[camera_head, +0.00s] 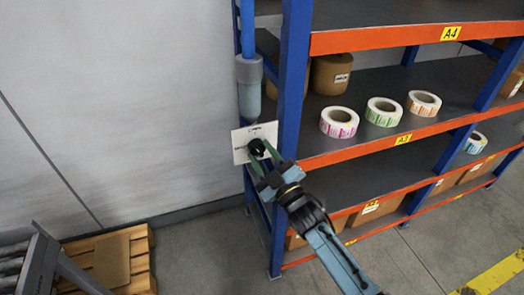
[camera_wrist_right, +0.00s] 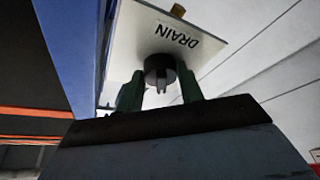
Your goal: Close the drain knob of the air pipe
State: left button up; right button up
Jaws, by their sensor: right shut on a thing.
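The black drain knob (camera_head: 257,147) sits on a white plate (camera_head: 241,139) beside the blue shelf post. In the right wrist view the knob (camera_wrist_right: 160,72) is under the word DRAIN on the plate (camera_wrist_right: 150,37). The blue air pipe (camera_head: 248,40) comes down the wall above the plate into a grey-blue cylinder (camera_head: 249,85). My right gripper (camera_head: 262,153) reaches up from the lower right, its green fingers on either side of the knob and shut on it. In the right wrist view the fingers (camera_wrist_right: 160,90) flank the knob. My left gripper is not in view.
A shelf rack with blue posts (camera_head: 290,90) and orange beams (camera_head: 385,37) stands right of the plate. Label rolls (camera_head: 383,112) lie on its middle shelf. A wooden pallet (camera_head: 139,245) and a roller frame (camera_head: 38,262) are at lower left. The floor (camera_head: 205,250) between is clear.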

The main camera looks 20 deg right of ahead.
jog(key=n+g+p, duration=0.1)
jog(key=n, duration=0.1)
jog(key=n+g+y+p, duration=0.1)
jog(key=n+p, duration=0.1)
jog(key=n, duration=0.1)
jog(key=n+p, duration=0.1)
jog(key=n, duration=0.1)
jog(key=shift+d+r+n+g+y, duration=0.25)
jog(key=shift+r+n+g+y, duration=0.15)
jog(key=n+g+p, duration=0.1)
jog(key=n+p, duration=0.3)
jog(key=shift+r+n+g, duration=0.2)
jog(key=shift+n+g, duration=0.1)
jog(key=shift+g, duration=0.1)
jog(key=shift+n+h+p, duration=0.3)
jog(key=shift+n+p, duration=0.3)
jog(key=shift+p, duration=0.2)
jog(key=o, duration=1)
jog(key=b+v, duration=0.1)
jog(key=v, duration=1.2)
jog(key=shift+s+r, duration=0.2)
jog(key=shift+r, duration=0.1)
jog(key=shift+d, duration=0.1)
